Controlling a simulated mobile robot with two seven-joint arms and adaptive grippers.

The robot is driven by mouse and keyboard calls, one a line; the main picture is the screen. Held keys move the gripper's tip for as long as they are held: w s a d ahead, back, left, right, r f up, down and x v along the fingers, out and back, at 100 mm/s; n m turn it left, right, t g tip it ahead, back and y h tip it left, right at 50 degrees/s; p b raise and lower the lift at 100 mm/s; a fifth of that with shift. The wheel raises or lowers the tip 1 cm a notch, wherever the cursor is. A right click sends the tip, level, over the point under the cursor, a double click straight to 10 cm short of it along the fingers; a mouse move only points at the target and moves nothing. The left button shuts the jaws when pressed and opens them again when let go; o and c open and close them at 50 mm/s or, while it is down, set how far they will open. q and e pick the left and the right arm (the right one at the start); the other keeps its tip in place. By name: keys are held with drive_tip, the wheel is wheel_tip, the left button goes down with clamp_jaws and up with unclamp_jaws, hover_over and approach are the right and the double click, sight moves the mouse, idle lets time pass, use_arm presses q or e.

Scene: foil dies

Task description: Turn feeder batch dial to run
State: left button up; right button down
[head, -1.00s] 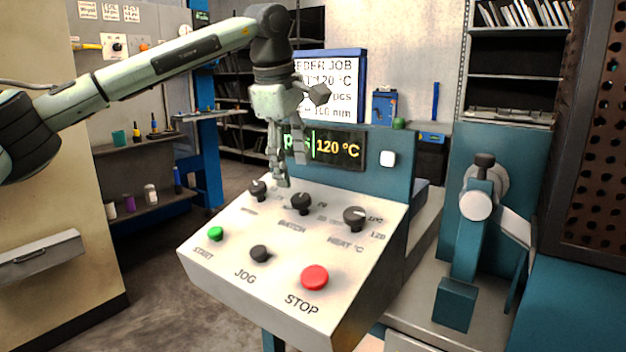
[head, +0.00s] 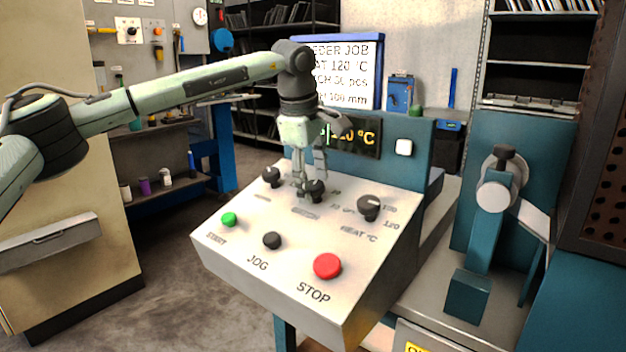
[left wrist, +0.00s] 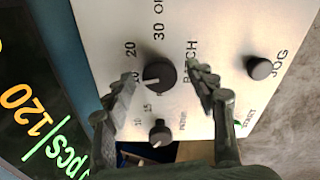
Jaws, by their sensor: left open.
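The batch dial (head: 317,189) is a black knob in the back row of the sloped panel (head: 225,250), partly hidden by my left gripper (head: 310,188). In the left wrist view the batch dial (left wrist: 159,74) has a pale pointer mark towards the left of the picture, near numbers partly covered by a finger. My left gripper (left wrist: 163,78) is open, one finger on each side of the dial. I see gaps there, but cannot tell how far down the fingers reach. My right gripper is not in view.
A small dial (head: 271,177) and the heat dial (head: 369,207) flank the batch dial. In front are a green start button (head: 229,219), a black jog knob (head: 272,240) and a red stop button (head: 327,266). A display (head: 362,138) and job sign (head: 350,50) stand behind.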

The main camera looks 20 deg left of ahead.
use_arm(q)
drive_tip(key=c, duration=1.1)
drive_tip(key=shift+c, duration=0.2)
drive_tip(key=shift+n, duration=0.3)
drive_tip(key=n, duration=0.2)
drive_tip(key=shift+n, duration=0.3)
drive_tip(key=n, duration=0.3)
drive_tip(key=shift+n, duration=0.3)
drive_tip(key=n, duration=0.4)
drive_tip(key=shift+g, duration=0.4)
drive_tip(key=n, duration=0.4)
drive_tip(key=shift+w+n, duration=0.1)
drive_tip(key=shift+n, duration=0.2)
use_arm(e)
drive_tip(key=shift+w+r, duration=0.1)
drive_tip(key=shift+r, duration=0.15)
use_arm(q)
drive_tip(key=shift+r, duration=0.1)
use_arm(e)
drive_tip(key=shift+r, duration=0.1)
